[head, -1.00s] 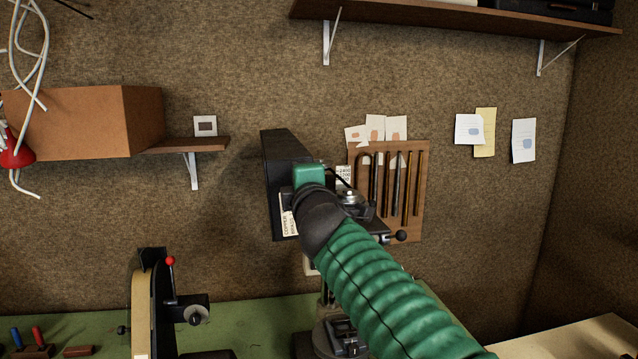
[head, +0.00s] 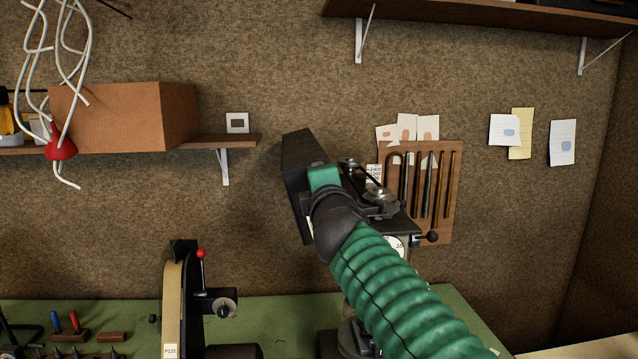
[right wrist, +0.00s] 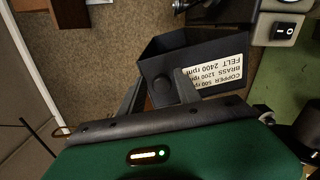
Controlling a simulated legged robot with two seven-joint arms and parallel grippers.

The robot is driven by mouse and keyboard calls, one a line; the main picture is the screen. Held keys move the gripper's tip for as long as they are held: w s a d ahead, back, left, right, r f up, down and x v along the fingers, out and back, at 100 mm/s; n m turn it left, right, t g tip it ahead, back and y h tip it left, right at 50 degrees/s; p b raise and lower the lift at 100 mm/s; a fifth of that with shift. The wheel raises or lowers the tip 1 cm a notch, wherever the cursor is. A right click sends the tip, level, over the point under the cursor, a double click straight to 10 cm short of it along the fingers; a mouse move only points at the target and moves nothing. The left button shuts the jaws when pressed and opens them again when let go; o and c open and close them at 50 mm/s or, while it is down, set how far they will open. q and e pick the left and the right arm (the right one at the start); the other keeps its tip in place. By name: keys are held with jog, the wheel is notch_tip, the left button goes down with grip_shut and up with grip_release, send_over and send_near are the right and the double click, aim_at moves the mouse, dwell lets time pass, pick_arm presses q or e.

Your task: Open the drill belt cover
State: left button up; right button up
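The drill belt cover (head: 306,160) is a black box-shaped lid. In the head view it stands tilted up at the left of the drill head, with the metal pulleys (head: 380,196) uncovered beside it. The right wrist view shows the cover (right wrist: 200,50) with a white speed label (right wrist: 216,72) and a round black knob (right wrist: 163,88). My right gripper (right wrist: 158,92) is at the cover, its fingers apart on either side of the knob. I cannot tell whether they touch it. In the head view my green right arm hides the fingertips. My left gripper is not in view.
A belt sander (head: 188,300) stands left on the green bench (head: 270,310). A wooden tool rack (head: 452,200) hangs behind the drill. A shelf with a brown box (head: 125,115) is at the left, with white cables hanging before it. A switch (right wrist: 285,28) shows in the wrist view.

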jog(key=shift+o, duration=0.6)
jog(key=shift+d, duration=0.1)
jog(key=s+d+b, duration=0.1)
jog(key=s+b, duration=0.6)
jog(key=s, duration=0.9)
jog(key=shift+s+d+b, duration=0.15)
jog(key=shift+s+b, duration=0.15)
jog(key=shift+f, duration=0.1)
